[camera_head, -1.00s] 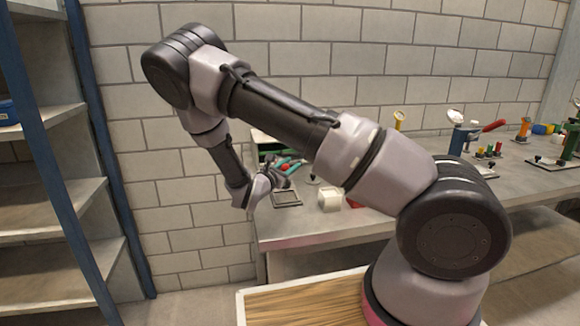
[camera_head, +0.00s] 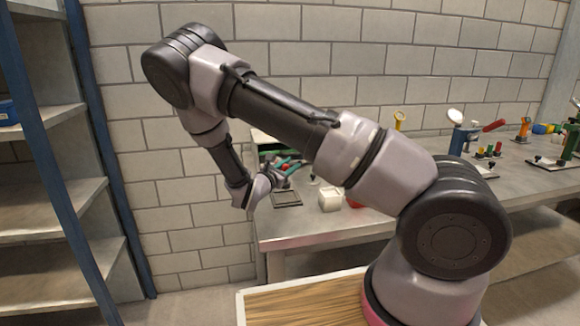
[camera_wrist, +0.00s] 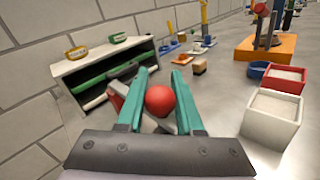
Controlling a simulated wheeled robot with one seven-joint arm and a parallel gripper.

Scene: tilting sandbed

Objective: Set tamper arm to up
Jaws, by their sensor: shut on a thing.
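A round red knob (camera_wrist: 160,101) sits between the two teal fingers of my gripper (camera_wrist: 160,80) in the wrist view. My gripper is shut on this knob. A pale grey and red part (camera_wrist: 122,98) shows behind the left finger; I take it to be part of the tamper, but its arm is mostly hidden and its angle cannot be told. In the head view my gripper (camera_head: 287,168) is small, at the left end of the bench, and the fingers partly hide the knob.
A low rack (camera_wrist: 100,70) with green and yellow items stands by the wall, left of my gripper. A white box (camera_wrist: 270,117) and a red box (camera_wrist: 284,78) stand to the right. An orange-based device (camera_wrist: 265,48) is farther back. Open blue-posted shelves (camera_head: 60,190) stand left.

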